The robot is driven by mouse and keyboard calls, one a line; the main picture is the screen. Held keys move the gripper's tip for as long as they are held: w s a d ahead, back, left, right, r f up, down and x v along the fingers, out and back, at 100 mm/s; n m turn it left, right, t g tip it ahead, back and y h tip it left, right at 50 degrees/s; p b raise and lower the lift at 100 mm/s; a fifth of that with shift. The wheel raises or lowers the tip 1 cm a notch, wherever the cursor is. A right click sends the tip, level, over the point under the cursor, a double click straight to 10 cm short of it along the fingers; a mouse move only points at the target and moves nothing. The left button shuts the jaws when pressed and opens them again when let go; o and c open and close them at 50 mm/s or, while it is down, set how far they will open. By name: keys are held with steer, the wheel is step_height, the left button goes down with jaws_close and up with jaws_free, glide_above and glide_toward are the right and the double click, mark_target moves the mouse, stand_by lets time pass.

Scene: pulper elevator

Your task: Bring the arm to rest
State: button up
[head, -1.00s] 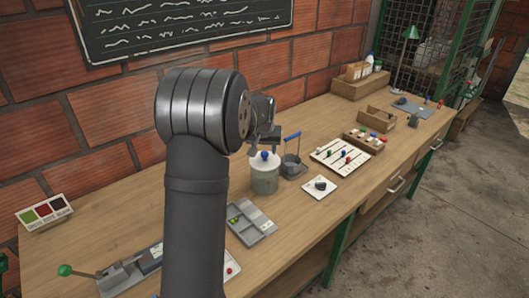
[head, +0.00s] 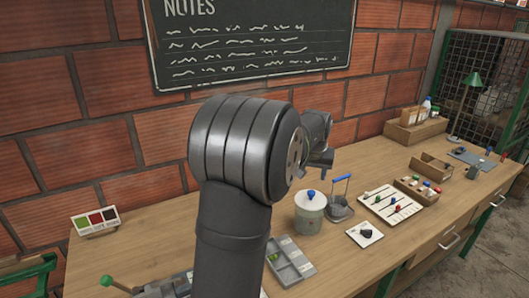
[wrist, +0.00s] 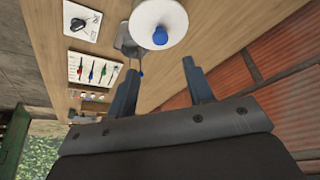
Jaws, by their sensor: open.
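My gripper (wrist: 162,88) is open in the wrist view, its two fingers apart with nothing between them. In the head view my arm rises in front of the bench, and the gripper end is partly hidden behind the arm's large joint. A lidded pot (head: 309,213) with a blue knob stands on the wooden bench (head: 345,270), below the gripper. The pot's white lid also shows at the top of the wrist view (wrist: 172,18), beyond the fingertips and apart from them.
A small bucket with a blue handle (head: 341,207) stands right of the pot. A slider board (head: 392,204), a knob plate (head: 365,234) and a grey compartment tray (head: 290,262) lie nearby. Wooden boxes (head: 415,131) stand farther right. A chalkboard (head: 255,45) hangs on the brick wall behind.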

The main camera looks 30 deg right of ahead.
mark_target(311, 192)
steer(key=x, duration=1.2)
steer(key=shift+f, duration=0.15)
step_height(311, 192, up, 4)
steer(key=shift+r, duration=0.2)
steer(key=shift+s+r, duration=0.35)
steer(key=shift+s, duration=0.15)
